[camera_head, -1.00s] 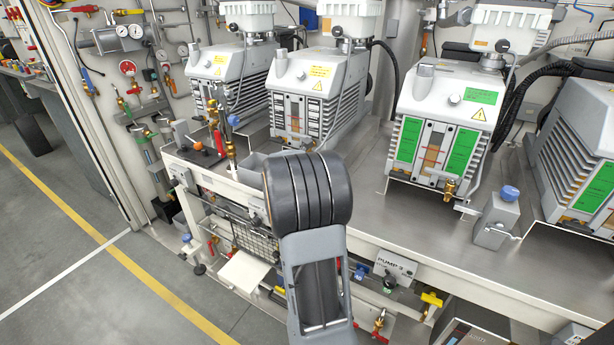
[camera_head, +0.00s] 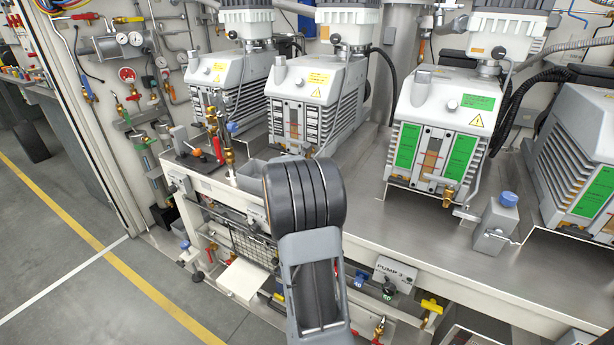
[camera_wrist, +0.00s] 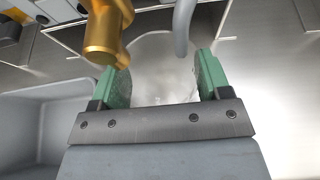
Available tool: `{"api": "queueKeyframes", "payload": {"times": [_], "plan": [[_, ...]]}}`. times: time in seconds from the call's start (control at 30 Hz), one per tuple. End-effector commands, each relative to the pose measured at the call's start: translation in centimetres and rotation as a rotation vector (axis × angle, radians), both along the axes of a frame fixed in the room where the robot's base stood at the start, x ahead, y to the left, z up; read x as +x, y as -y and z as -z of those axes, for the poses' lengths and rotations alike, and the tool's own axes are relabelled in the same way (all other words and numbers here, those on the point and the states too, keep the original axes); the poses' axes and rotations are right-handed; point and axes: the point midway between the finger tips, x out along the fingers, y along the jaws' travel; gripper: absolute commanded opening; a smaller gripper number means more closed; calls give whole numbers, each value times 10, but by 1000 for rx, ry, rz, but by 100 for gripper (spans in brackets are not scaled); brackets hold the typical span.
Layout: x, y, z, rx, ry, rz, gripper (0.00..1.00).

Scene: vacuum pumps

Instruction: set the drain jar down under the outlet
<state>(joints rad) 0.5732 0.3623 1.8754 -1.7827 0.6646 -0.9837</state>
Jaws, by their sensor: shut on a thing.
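In the wrist view my gripper (camera_wrist: 165,78) has its two green pads on opposite sides of a clear drain jar (camera_wrist: 162,62), shut on it. The jar is see-through, so its base and contents are hard to make out. A brass outlet (camera_wrist: 103,38) hangs close by at the upper left of the jar, nearer the camera or above it. I cannot tell whether the jar's mouth lies under it. In the head view my own arm hides the gripper and the jar. A pump (camera_head: 318,95) with a yellow label stands just behind the arm.
A grey tray (camera_wrist: 38,120) lies left of the gripper in the wrist view. A grey curved tube (camera_wrist: 183,28) comes down near the jar. A pump with green labels (camera_head: 440,125) and a blue-capped block (camera_head: 497,222) stand to the right. The steel bench top (camera_head: 400,225) between is clear.

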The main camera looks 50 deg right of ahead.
Motion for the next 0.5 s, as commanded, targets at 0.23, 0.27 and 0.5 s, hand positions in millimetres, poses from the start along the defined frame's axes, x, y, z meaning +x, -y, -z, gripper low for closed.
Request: {"api": "queueKeyframes", "payload": {"times": [0.23,0.27,0.5], "plan": [[0,0,3,-1,0,0,46],[0,0,3,-1,0,0,46],[0,0,4,0,0,0,83]]}}
